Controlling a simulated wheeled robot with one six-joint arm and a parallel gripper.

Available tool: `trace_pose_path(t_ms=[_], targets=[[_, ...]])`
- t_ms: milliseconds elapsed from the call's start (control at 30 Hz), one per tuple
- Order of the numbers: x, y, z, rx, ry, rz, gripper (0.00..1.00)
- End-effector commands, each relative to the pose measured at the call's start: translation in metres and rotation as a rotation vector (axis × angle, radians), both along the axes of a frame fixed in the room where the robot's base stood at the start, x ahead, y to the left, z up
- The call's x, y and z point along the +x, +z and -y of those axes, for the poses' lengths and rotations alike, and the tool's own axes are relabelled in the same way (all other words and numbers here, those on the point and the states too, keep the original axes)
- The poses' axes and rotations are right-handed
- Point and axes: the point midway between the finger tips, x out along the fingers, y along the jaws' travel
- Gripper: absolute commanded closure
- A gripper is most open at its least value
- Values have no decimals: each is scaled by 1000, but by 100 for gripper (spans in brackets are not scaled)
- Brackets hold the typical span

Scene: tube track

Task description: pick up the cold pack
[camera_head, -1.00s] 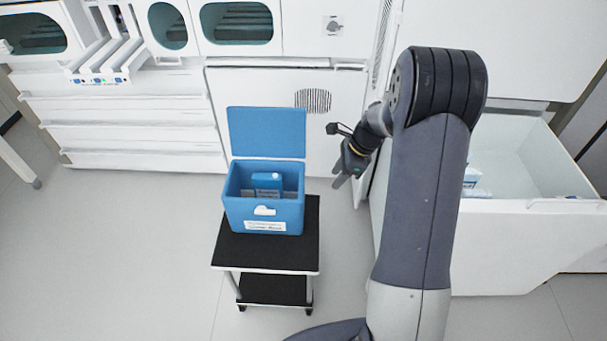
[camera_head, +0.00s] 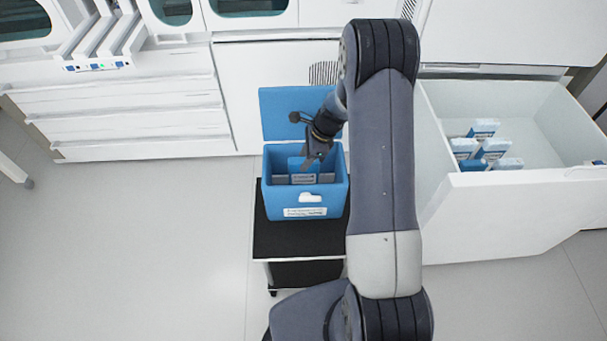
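A blue cold pack (camera_head: 296,164) stands inside the open blue cooler box (camera_head: 318,203), with grey pieces beside it at the bottom. My gripper (camera_head: 310,164) points down over the mouth of the box, close to the pack and partly in front of it. Whether it touches the pack cannot be told. The fingers are small and seen from the side, so their opening is unclear. Several more white and blue packs (camera_head: 485,128) stand in the open white drawer at the right, away from my gripper.
The cooler's lid (camera_head: 285,112) stands up behind it. The box rests on a small black-topped cart (camera_head: 280,240). The open drawer (camera_head: 540,190) juts out at the right. White cabinets (camera_head: 130,120) line the back. The floor at the left is clear.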

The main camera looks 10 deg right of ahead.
Motion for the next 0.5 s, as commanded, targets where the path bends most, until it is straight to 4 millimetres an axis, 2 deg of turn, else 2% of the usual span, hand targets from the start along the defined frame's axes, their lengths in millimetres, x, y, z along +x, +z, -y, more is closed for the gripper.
trace_pose_path(t_ms=[133,500], targets=[[1,-14,-5,0,1,0,62],[1,-15,-6,0,0,1,62]])
